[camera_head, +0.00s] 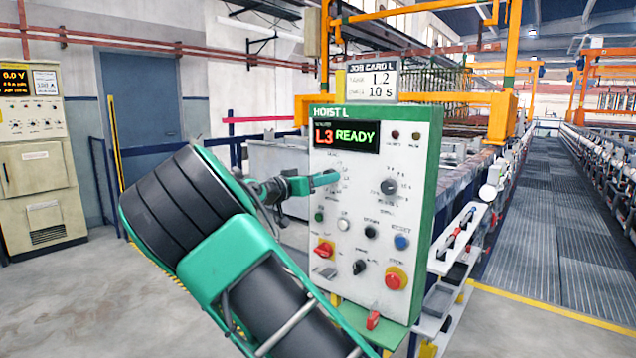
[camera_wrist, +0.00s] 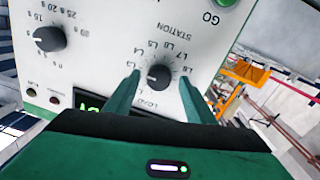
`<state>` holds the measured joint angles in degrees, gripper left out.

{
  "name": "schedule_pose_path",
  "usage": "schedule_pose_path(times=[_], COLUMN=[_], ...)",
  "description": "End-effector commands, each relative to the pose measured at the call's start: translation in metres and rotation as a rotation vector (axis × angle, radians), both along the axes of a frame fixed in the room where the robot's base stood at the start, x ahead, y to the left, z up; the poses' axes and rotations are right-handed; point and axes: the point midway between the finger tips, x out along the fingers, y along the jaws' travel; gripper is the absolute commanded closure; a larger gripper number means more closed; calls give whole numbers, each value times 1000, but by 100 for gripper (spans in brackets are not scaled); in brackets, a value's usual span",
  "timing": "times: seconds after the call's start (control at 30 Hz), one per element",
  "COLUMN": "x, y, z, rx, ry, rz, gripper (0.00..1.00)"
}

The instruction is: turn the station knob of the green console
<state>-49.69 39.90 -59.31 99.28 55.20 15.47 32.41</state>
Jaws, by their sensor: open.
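The green-edged console (camera_head: 318,290) marked HOIST L stands ahead, its white face toward me. Its display (camera_head: 346,137) reads L3 READY. My gripper (camera_head: 328,181) is at the upper left of the face and hides the station knob in the head view. In the wrist view, which is upside down, the dark round station knob (camera_wrist: 158,76) sits within a ring of L labels. The green fingers of my gripper (camera_wrist: 160,82) are open, one on each side of the knob. I cannot tell whether they touch it.
A second dial (camera_head: 389,186) is right of my gripper. Below are several small buttons, a red knob (camera_head: 324,251) and a red stop button (camera_head: 396,278). A job card (camera_head: 372,81) stands on top. The aisle (camera_head: 560,215) at right is clear.

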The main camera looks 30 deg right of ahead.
Motion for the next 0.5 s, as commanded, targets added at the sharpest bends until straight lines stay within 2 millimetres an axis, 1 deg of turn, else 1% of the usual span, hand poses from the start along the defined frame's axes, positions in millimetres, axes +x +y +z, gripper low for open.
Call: schedule_pose_path(times=[0.03,0.07,0.1,0.17,0.2,0.5], x=[0,0,0,0,0,1], y=[0,0,0,0,0,1], z=[0,0,0,0,0,0], rx=[0,0,0,0,0,-9], ry=[0,0,0,0,0,25], rz=[0,0,0,0,1,2], gripper=[58,65,74,89,92,91])
